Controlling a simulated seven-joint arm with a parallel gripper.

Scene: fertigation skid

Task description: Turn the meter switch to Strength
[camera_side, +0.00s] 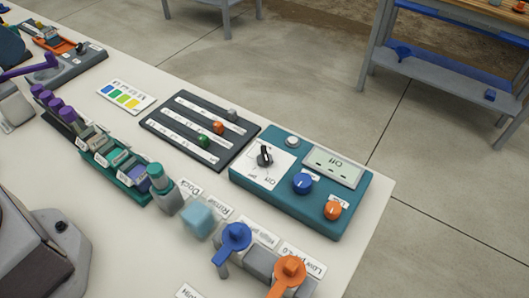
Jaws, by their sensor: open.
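The meter is a teal box (335,222) near the right edge of the table. Its black switch knob (265,156) stands on a white dial plate (250,158) with small labels. One label reads "Off"; I cannot make out a Strength mark. The knob's exact pointing direction is too small to tell. Beside the switch are a grey button (292,141), a blue knob (302,183) and an orange knob (332,210). My gripper is not in view, and nothing touches the switch.
A dark slider panel (228,155) with grey, orange and green knobs lies left of the meter. In front stand a blue valve handle (233,238), an orange one (290,270), a pale blue block (197,217) and a teal-capped bottle (164,187). A colour chart (126,97) lies farther left.

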